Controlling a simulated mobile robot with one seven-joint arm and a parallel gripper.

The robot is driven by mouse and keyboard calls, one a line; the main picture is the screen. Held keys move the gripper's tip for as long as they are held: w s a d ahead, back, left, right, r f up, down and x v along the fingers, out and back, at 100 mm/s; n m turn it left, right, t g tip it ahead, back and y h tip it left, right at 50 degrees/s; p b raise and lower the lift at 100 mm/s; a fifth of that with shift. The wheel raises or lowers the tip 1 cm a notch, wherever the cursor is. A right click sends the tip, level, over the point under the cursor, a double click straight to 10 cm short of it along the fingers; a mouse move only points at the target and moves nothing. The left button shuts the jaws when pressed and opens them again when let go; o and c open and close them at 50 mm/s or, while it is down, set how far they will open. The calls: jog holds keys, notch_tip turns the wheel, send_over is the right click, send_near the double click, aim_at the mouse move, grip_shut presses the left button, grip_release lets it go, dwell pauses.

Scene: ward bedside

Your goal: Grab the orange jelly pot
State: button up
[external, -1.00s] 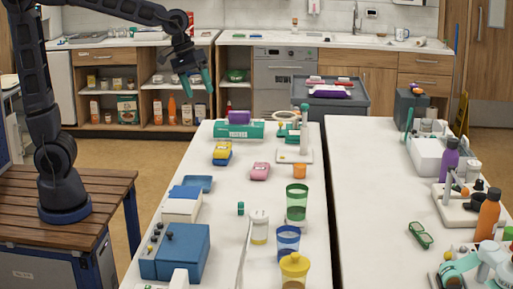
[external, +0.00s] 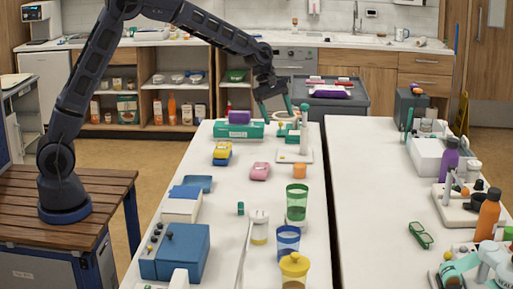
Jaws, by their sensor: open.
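The small orange jelly pot (external: 299,171) stands upright on the long white table (external: 225,240), right of the pink packet and behind the green cup. My gripper (external: 277,113) is at the far end of this table, above and beyond the pot and apart from it. Its teal fingers are spread and point downward, with nothing visible between them. It overlaps the white stand and the small teal items in the picture, so I cannot tell its exact height above them.
A white stand (external: 304,140) rises just behind the pot. The pink packet (external: 260,171) lies to its left, and the green cup (external: 297,203) stands in front. A teal box (external: 236,131) with a purple item (external: 239,117) on it sits at the far left. Bare tabletop surrounds the pot.

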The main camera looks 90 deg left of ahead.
aim_at(301, 163)
jog(key=w+a+f+n, duration=0.5)
jog(key=a+f+n, duration=0.1)
jog(key=a+f, duration=0.75)
jog(key=shift+d+x, duration=0.15)
jog(key=shift+x, duration=1.7)
jog(key=shift+d+x, duration=0.2)
jog(key=shift+x, duration=1.7)
jog(key=shift+d+x, duration=0.15)
jog(key=shift+x, duration=1.7)
jog(key=shift+r, duration=0.1)
jog(key=c, duration=1)
